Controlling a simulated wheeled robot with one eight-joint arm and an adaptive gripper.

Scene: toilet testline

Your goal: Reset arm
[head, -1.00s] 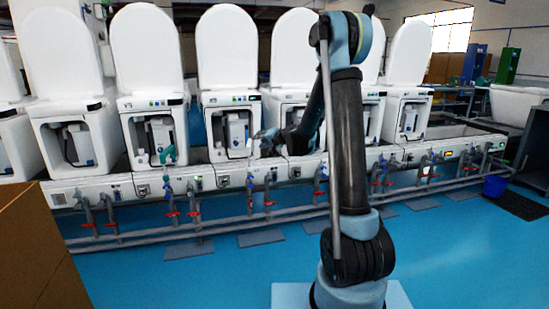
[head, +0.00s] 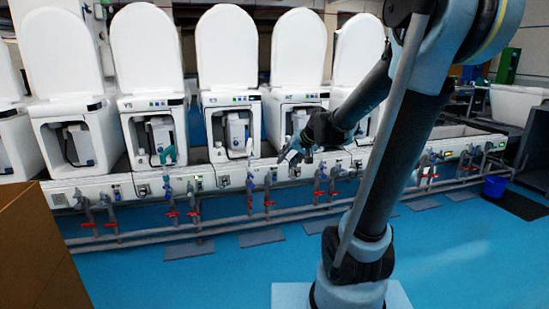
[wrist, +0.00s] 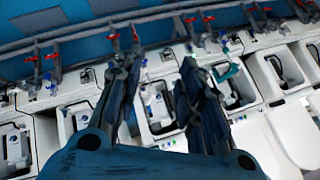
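My arm (head: 385,170) rises from its base at the lower right of the head view and bends at a raised elbow at the top right. Its forearm slopes down and left to my gripper (head: 290,153), which is in front of the toilet line. In the wrist view my gripper (wrist: 158,68) has its two dark fingers spread apart. It is open, and I see nothing held between them. The toilet units lie beyond the fingers; the gripper appears clear of them, though exact depth is hard to tell.
A row of white toilets (head: 232,60) with raised lids stands along the bench. Pipes with red-handled valves (head: 250,213) run along its front. A brown box (head: 35,250) is at the lower left, and a blue bucket (head: 495,186) at the right. The blue floor (head: 200,280) in front is open.

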